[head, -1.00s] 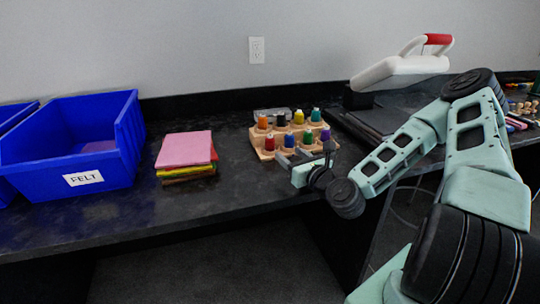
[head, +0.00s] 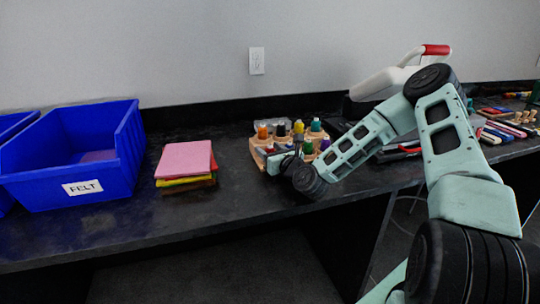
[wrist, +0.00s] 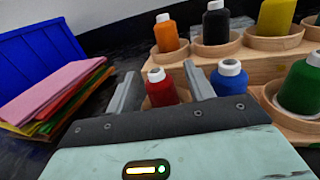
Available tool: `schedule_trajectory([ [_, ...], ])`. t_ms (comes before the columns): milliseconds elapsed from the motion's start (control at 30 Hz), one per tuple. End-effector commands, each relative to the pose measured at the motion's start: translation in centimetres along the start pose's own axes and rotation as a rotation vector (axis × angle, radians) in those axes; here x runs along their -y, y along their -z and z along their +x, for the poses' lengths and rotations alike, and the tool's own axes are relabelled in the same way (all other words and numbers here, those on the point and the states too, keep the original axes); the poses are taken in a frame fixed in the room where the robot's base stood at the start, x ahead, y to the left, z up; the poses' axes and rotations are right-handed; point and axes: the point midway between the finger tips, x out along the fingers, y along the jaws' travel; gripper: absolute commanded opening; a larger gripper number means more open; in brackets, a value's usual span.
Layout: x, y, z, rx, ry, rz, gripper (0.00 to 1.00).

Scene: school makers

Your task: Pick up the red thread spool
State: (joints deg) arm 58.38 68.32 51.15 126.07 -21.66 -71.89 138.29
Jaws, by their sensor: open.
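The red thread spool (wrist: 162,91) stands in a wooden cup of the spool rack (wrist: 258,72), in the wrist view. My gripper (wrist: 160,74) is open, with one finger on each side of the red spool. I cannot tell whether the fingers touch it. The spool's lower part is hidden behind the gripper body. In the head view my gripper (head: 276,160) is at the front left of the rack (head: 258,155), and the arm hides part of the front row.
A blue spool (wrist: 229,80) stands close to the right finger, with a green spool (wrist: 302,90) beyond. Orange (wrist: 166,36), black (wrist: 215,26) and yellow (wrist: 274,18) spools stand behind. Felt sheets (head: 185,160) and a blue bin (head: 125,160) are to the left.

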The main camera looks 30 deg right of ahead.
Motion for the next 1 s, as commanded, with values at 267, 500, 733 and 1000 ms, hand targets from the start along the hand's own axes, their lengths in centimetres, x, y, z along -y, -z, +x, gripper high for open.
schedule_trajectory([
  [267,0.0,0.0,0.0,0.0,0.0,0.0,0.19],
  [500,0.0,0.0,-0.1,0.0,0.0,0.0,0.06],
  [733,0.0,-1.3,0.0,0.002,0.001,-0.001,0.06],
  [1000,-0.1,-6.6,-0.1,0.002,0.001,-0.002,0.06],
])
